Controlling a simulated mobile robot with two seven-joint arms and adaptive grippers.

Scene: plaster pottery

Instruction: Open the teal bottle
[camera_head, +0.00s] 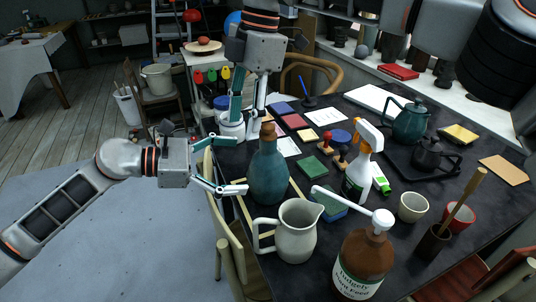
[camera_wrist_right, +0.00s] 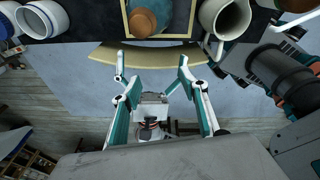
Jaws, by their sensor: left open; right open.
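The teal bottle (camera_head: 268,178) stands upright near the table's left edge, with a brown stopper (camera_head: 268,131) in its neck. In the right wrist view the bottle (camera_wrist_right: 142,22) shows at the top edge, partly cut off. My left gripper (camera_head: 236,165) is open just left of the bottle at body height; its lower fingertip reaches the bottle's outline, and contact cannot be told. My right gripper (camera_head: 243,124) hangs from above, open and empty, behind and left of the bottle's neck. Its spread fingers (camera_wrist_right: 153,60) show in the wrist view.
A cream pitcher (camera_head: 297,232) and a brown pump bottle (camera_head: 365,262) stand in front and right of the bottle. A spray bottle (camera_head: 358,175) stands to its right. A blue-lidded white jar (camera_head: 231,124) is behind my right fingers. A chair (camera_head: 232,245) is at the table's left edge.

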